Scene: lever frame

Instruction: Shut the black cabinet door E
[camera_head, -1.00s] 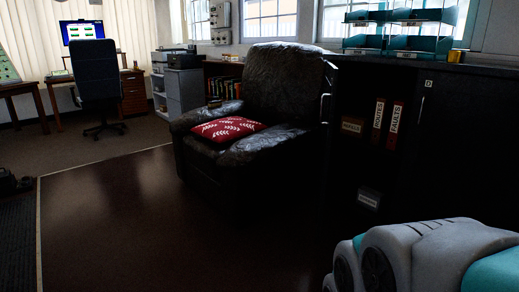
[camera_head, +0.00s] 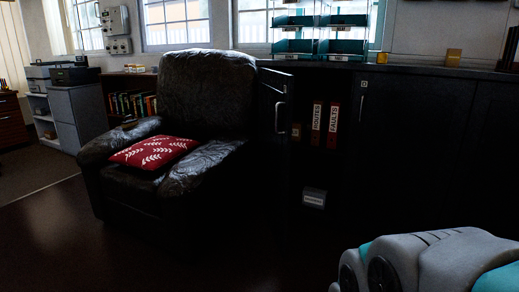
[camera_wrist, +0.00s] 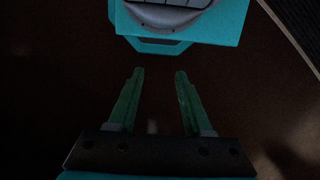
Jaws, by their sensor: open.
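The black cabinet (camera_head: 420,140) runs along the wall on the right in the head view. One of its doors (camera_head: 271,104), beside the armchair, stands swung open and has a pale upright handle; I cannot read a letter on it. The opening right of it shows dark shelves with binders. The closed door to the right of the opening carries a small label and a handle. My gripper (camera_wrist: 160,75) shows in the wrist view, with two green fingers apart and nothing between them, above a dark floor. It is not seen near the door.
A black armchair (camera_head: 205,85) with a red cushion (camera_head: 154,152) stands close left of the open door. Binders (camera_head: 316,125) and a small box (camera_head: 314,198) sit in the opening. Teal trays (camera_head: 343,47) stand on the cabinet top. The floor in front (camera_head: 150,255) looks clear.

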